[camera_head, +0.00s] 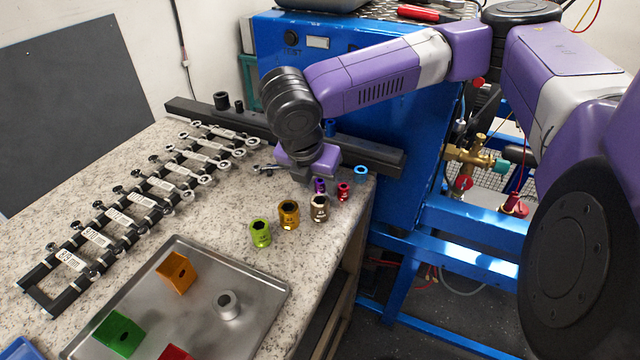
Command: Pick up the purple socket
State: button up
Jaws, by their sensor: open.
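The purple socket (320,186) stands on the speckled countertop near its right edge. It is small, and its upper part is close under my gripper. My gripper (310,170) points down just above and behind the purple socket. The gripper is open and nothing shows between its jaws. Its fingertips are small and partly hidden, so I cannot tell whether they touch the socket.
Close by stand a red socket (343,191), a tan socket (320,208), an orange socket (289,214), a green socket (260,233) and a blue socket (361,174). A metal tray (262,284) lies in front. A wrench rack (110,214) is left. A dark rail (372,152) runs behind.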

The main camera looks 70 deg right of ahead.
jog(key=shift+d+f, duration=0.2)
jog(key=shift+f, duration=0.3)
grip_shut()
jog(key=shift+r, duration=0.1)
